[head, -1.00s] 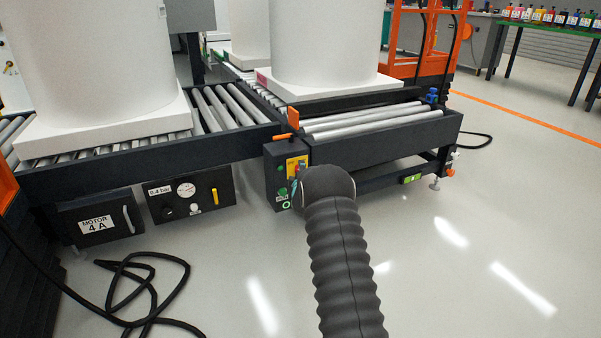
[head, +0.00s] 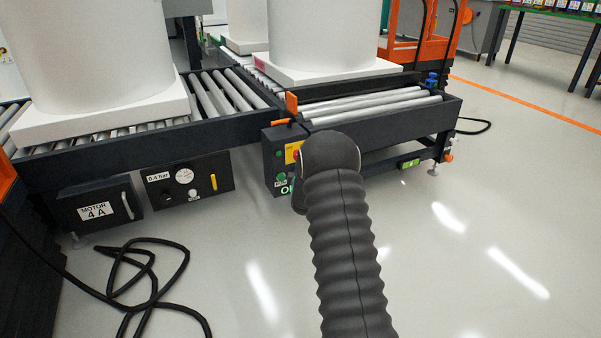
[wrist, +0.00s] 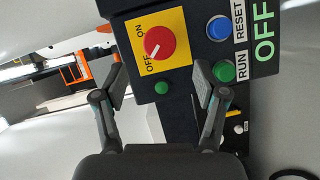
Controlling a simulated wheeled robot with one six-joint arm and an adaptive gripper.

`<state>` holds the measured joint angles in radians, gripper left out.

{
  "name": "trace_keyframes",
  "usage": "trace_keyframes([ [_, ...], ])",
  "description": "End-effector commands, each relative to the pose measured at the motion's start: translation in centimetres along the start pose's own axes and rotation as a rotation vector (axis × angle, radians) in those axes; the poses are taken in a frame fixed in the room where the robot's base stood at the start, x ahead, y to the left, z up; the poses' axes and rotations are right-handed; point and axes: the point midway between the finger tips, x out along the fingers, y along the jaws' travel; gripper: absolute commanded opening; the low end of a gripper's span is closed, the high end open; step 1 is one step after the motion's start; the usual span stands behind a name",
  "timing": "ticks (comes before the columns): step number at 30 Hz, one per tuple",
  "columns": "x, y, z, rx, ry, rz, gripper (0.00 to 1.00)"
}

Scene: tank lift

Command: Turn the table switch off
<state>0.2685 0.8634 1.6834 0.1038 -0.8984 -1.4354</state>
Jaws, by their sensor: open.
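The table switch is a red round knob (wrist: 160,43) on a yellow plate (wrist: 180,20) marked ON and OFF in the wrist view. Its white pointer mark is turned toward the OFF label. Large green letters (wrist: 264,35) on the dark switch box read OFF. In the head view the switch box (head: 271,160) stands at the roller table's corner, its right part hidden by my arm. My gripper (wrist: 160,78) is open and empty, its two fingers below the knob in the wrist picture, with no visible contact with it.
A blue RESET button (wrist: 219,29) and a green RUN button (wrist: 224,71) sit beside the knob. White tanks (head: 322,35) stand on the roller conveyor. A motor box (head: 98,205) and loose black cable (head: 150,285) lie left. The floor at right is clear.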

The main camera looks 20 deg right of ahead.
Motion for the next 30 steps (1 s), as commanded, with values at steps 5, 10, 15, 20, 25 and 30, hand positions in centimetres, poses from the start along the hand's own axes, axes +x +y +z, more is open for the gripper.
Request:
trace_keyframes([
  [5, -2.6, 0.1, 0.0, 0.0, 0.0, 0.0, 0.72],
  [10, -3.9, 0.0, 0.0, 0.0, 0.0, 0.0, 0.72],
  [15, -4.2, 0.0, 0.0, 0.0, 0.0, 0.001, 0.72],
  [20, -4.2, 0.0, 0.0, 0.0, 0.0, 0.001, 0.72],
  [25, -4.2, 0.0, 0.0, 0.0, 0.0, 0.0, 0.72],
  [30, -4.1, -0.1, 0.0, 0.038, -0.001, -0.004, 0.72],
])
